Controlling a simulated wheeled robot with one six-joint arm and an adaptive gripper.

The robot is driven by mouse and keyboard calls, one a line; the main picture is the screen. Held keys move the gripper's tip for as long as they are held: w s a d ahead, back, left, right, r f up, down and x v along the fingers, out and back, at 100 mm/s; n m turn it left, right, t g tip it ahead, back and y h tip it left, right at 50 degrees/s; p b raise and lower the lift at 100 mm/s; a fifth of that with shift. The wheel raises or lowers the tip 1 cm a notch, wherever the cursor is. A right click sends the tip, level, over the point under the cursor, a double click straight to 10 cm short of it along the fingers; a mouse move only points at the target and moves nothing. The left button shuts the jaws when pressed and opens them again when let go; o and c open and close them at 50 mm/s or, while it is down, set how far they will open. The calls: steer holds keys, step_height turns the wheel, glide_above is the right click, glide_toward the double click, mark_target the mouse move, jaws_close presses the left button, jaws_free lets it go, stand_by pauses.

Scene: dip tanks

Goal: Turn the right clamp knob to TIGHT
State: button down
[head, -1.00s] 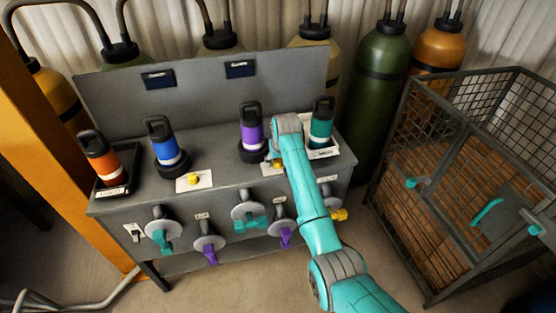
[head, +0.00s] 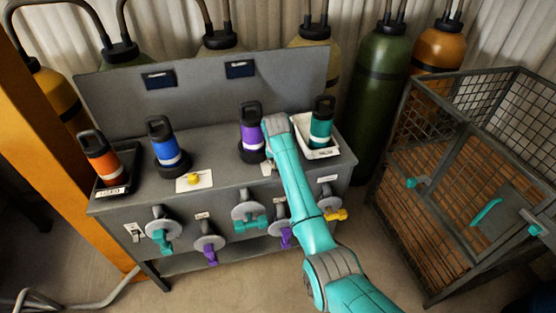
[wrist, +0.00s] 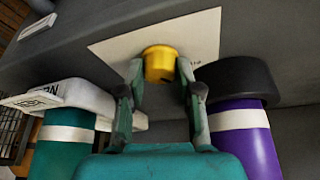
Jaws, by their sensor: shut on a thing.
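The right clamp knob (wrist: 160,62) is a yellow round knob on a white label plate (wrist: 115,48) on the bench top. In the wrist view it stands between the two fingers of my gripper (wrist: 160,72), which are shut on its sides. Most of the plate's lettering is hidden or cut off, so I cannot read TIGHT or the knob's setting. In the head view my arm covers this knob, and only a bit of its plate shows (head: 266,169). The matching left yellow knob (head: 194,179) sits on its own white plate, clear of my gripper.
The purple bottle (head: 251,128) stands in a black holder close left of my arm; the teal bottle (head: 321,124) stands in a white tray (head: 335,146) close right. Blue (head: 163,142) and orange (head: 99,155) bottles are farther left. Several valve handles line the bench front. A mesh cage (head: 455,190) stands right.

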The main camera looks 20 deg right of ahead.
steer(key=m+h, duration=0.1)
steer(key=m, duration=0.2)
steer(key=shift+w+a+m+h, duration=0.1)
steer(key=shift+m+h, duration=0.2)
steer(key=shift+m, duration=0.1)
steer(key=m+g, duration=0.1)
steer(key=m, duration=0.2)
steer(key=shift+r+h, duration=0.1)
steer(key=shift+h, duration=0.3)
steer(key=m+g, duration=0.1)
steer(key=m, duration=0.3)
steer(key=shift+w+g+h, duration=0.1)
steer(key=shift+g+h, duration=0.3)
steer(key=shift+m+g, duration=0.6)
steer(key=shift+m, duration=1.4)
steer(key=c, duration=0.8)
jaws_free()
steer(key=shift+o, duration=0.2)
steer(key=shift+a, duration=0.1)
